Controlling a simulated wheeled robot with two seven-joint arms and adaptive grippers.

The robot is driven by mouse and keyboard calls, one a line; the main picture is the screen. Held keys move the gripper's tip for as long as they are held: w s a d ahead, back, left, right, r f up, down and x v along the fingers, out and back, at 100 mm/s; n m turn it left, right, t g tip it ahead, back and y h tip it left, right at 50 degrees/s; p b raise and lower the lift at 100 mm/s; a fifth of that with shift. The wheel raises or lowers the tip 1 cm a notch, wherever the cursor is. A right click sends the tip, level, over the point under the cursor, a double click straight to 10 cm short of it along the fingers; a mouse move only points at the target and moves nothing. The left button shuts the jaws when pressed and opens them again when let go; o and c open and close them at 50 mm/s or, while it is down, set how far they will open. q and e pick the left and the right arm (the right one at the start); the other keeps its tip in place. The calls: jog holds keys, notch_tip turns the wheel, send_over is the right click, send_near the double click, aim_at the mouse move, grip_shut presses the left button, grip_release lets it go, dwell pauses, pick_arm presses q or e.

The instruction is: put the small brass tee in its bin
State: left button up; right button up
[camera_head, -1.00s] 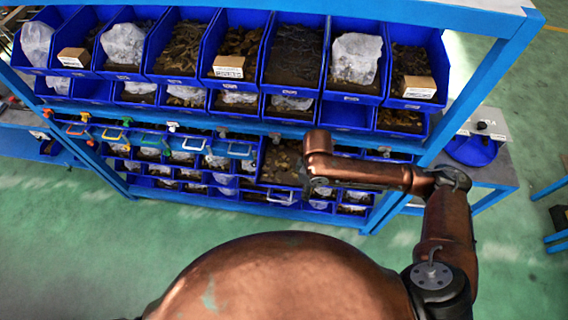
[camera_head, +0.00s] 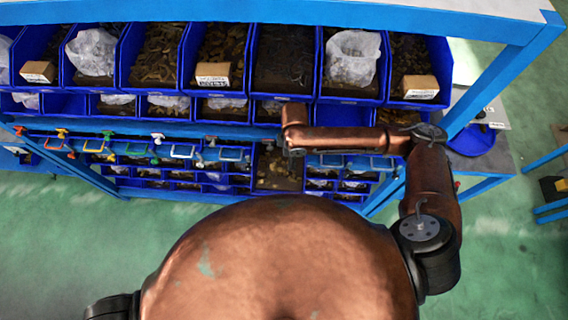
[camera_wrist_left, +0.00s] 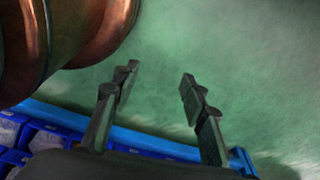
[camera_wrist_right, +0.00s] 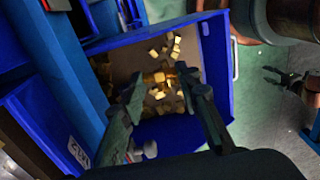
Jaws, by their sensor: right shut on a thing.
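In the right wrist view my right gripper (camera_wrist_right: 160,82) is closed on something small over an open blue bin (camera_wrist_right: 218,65). Its fingertips are in front of yellow brass pieces (camera_wrist_right: 166,50) lying in that bin. The held piece looks like brass between the tips, but I cannot separate its outline from the pieces behind it. In the head view the right hand is hidden below my copper forearm. My left gripper (camera_wrist_left: 158,80) is open and empty above the green floor, its two fingers well apart in the left wrist view.
A blue rack (camera_head: 300,12) holds rows of blue bins with dark parts, plastic bags and small cartons (camera_head: 420,87). Coloured handles (camera_head: 182,152) line the rail under the upper bins. A side table (camera_head: 485,160) stands at the right. Open green floor lies in front.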

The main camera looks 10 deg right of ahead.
aim_at(292, 173)
jog(key=f, duration=0.1)
jog(key=s+f, duration=0.1)
jog(key=f, duration=0.1)
jog(key=shift+d+f, duration=0.1)
jog(key=shift+f, duration=0.2)
jog(key=shift+w+f, duration=0.15)
jog(key=shift+f, duration=0.2)
notch_tip(292, 173, down, 4)
jog(key=shift+r+p, duration=0.25)
jog(key=shift+p, duration=0.05)
pick_arm(q)
jog(key=shift+s+a+r, duration=0.1)
jog(key=shift+s+r, duration=0.05)
jog(key=shift+r, duration=0.2)
pick_arm(e)
jog(key=o, duration=0.7)
jog(key=shift+f, duration=0.15)
jog(key=o, duration=0.4)
pick_arm(q)
jog(key=shift+s, duration=0.75)
pick_arm(e)
jog(key=shift+o, duration=0.2)
